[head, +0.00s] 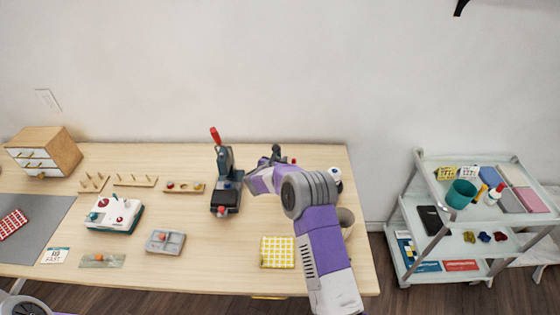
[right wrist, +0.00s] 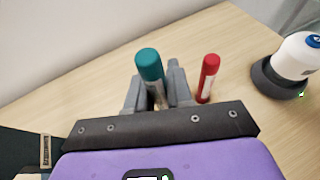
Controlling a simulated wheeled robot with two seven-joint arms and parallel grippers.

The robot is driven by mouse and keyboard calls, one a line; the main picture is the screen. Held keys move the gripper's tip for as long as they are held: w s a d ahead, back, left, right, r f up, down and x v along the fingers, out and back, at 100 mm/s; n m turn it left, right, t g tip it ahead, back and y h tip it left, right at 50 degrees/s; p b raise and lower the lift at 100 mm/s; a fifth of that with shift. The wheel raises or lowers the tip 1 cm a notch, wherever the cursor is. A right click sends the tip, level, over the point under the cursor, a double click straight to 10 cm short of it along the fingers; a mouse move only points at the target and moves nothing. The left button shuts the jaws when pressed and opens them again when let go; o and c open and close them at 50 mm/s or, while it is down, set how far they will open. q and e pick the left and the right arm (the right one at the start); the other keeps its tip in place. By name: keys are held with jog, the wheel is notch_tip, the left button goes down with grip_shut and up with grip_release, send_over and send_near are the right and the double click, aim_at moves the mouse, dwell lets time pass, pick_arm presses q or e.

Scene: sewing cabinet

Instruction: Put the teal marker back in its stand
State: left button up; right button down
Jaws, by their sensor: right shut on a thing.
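The teal marker (right wrist: 150,66) stands cap up between the fingers of my right gripper (right wrist: 155,88) in the right wrist view. The gripper is shut on it. A red marker (right wrist: 208,76) stands just to the right of the fingers, slightly tilted. The marker stand cannot be made out; the gripper hides the lower ends of the teal marker and what is under it. In the head view my right gripper (head: 277,158) is over the table's back right part, with the teal marker not discernible. My left gripper is out of view.
A white bottle in a dark round holder (right wrist: 275,78) is to the right of the red marker. A dark press with a red handle (head: 224,180) stands left of my right gripper. A yellow checked cloth (head: 277,252) lies in front. A trolley (head: 415,215) stands right.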

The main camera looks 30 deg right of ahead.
jog(key=shift+f+b, duration=0.7)
jog(key=shift+b, duration=0.55)
dwell(2.4)
jog(key=shift+f+b, duration=1.25)
jog(key=shift+b, duration=0.05)
dwell(1.2)
jog(key=c, duration=0.9)
grip_release()
jog(key=shift+c, duration=0.2)
jog(key=p+v, duration=0.1)
jog(key=v, duration=0.6)
jog(key=shift+s+a+r, duration=0.15)
jog(key=shift+a+r, duration=0.05)
